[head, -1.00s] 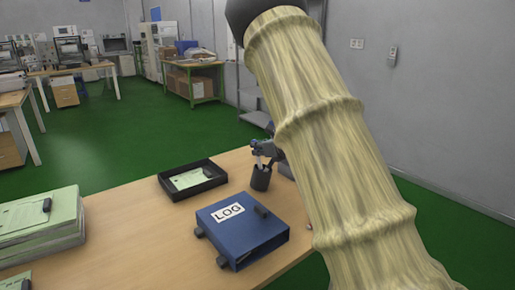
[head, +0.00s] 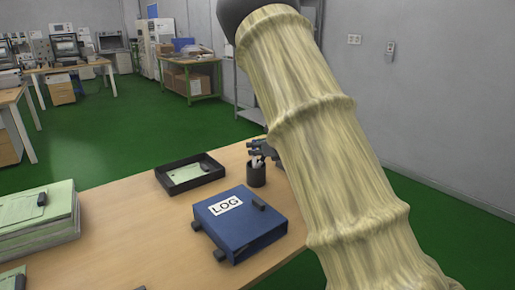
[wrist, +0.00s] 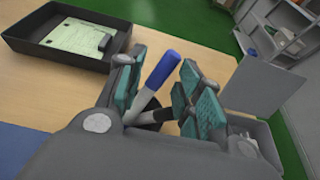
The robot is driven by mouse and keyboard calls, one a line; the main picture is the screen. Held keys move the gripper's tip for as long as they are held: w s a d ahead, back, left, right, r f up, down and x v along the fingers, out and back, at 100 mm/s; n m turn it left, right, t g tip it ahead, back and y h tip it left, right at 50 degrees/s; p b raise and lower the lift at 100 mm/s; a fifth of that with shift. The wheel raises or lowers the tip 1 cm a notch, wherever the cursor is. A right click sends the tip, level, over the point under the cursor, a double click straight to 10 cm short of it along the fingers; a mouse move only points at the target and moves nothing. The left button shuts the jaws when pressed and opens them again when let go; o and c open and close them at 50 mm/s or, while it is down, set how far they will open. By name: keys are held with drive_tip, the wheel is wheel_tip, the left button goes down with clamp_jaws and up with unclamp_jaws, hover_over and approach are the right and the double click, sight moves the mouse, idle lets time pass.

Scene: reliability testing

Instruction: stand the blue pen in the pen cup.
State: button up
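The pen cup (head: 256,176) is a small dark cup near the table's far right edge in the head view, with pale pen shafts at its mouth. In the wrist view, the blue pen (wrist: 162,70) has a blue upper end and a grey shaft. It leans with its blue end up and to the right, its lower part at the mouth of the dark cup (wrist: 152,126). My gripper (wrist: 163,76) is open, its teal-padded fingers on either side of the pen with gaps visible. In the head view, my gripper (head: 264,149) is just above the cup, partly hidden by my arm.
A black tray (head: 165,184) with a green paper lies left of the cup. A blue LOG binder (head: 240,232) lies in front of it. Paper stacks (head: 40,228) are at the left. A grey open box (wrist: 255,130) stands right of the cup in the wrist view.

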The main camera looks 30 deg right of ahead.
idle(0.3)
drive_tip(key=v, duration=1.2)
idle(0.8)
